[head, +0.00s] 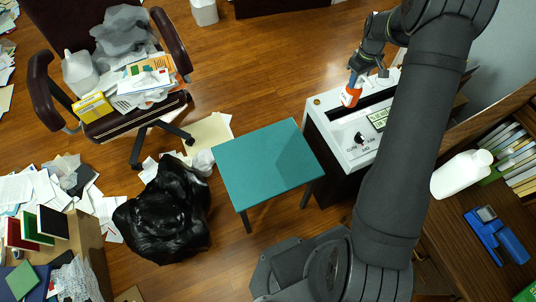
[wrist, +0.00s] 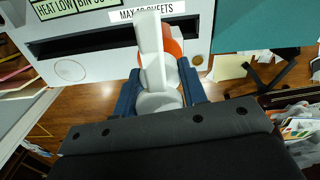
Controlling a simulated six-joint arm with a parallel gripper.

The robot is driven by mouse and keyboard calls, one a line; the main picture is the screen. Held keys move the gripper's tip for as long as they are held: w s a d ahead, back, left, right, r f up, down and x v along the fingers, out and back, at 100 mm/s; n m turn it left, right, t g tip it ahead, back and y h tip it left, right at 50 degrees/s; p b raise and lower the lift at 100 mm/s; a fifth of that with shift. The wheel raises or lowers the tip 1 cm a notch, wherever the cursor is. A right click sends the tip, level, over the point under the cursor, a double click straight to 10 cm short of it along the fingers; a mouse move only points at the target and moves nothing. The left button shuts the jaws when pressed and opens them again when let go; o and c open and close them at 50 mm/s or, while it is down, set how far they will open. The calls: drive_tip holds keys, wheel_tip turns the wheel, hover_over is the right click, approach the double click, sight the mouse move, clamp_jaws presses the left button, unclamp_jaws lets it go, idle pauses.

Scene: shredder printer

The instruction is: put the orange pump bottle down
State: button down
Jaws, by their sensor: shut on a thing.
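The orange pump bottle (head: 351,96) has a white label and shows under my gripper (head: 355,78) in the head view. In the wrist view my gripper (wrist: 160,92) has its blue fingers on both sides of the bottle's white pump top (wrist: 152,60), and part of the orange body (wrist: 173,46) shows behind it. The gripper is shut on the bottle. The bottle is at the left part of the white shredder top (head: 333,133), near its dark slot. I cannot tell whether it touches the surface. Most of the bottle is hidden in the wrist view.
A bare teal table (head: 265,165) stands left of the shredder. It also shows in the wrist view (wrist: 262,25). A black bag (head: 165,215), scattered papers and a loaded chair (head: 110,75) are farther left. A white bottle (head: 461,174) and a blue tool (head: 495,235) are at the right.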

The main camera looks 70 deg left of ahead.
drive_tip(key=s+d+f, duration=0.2)
drive_tip(key=s, duration=0.6)
drive_tip(key=s+d+f, duration=0.2)
drive_tip(key=s, duration=0.7)
drive_tip(key=s+d+f, duration=0.2)
drive_tip(key=s, duration=0.6)
drive_tip(key=s+a+f, duration=0.6)
drive_tip(key=s+f, duration=0.3)
drive_tip(key=f, duration=0.2)
drive_tip(key=shift+s+a, duration=0.2)
drive_tip(key=shift+s, duration=0.2)
drive_tip(key=shift+f, duration=0.2)
drive_tip(key=c, duration=0.9)
unclamp_jaws()
wheel_tip(320, 180, up, 12)
drive_tip(key=shift+r, duration=0.15)
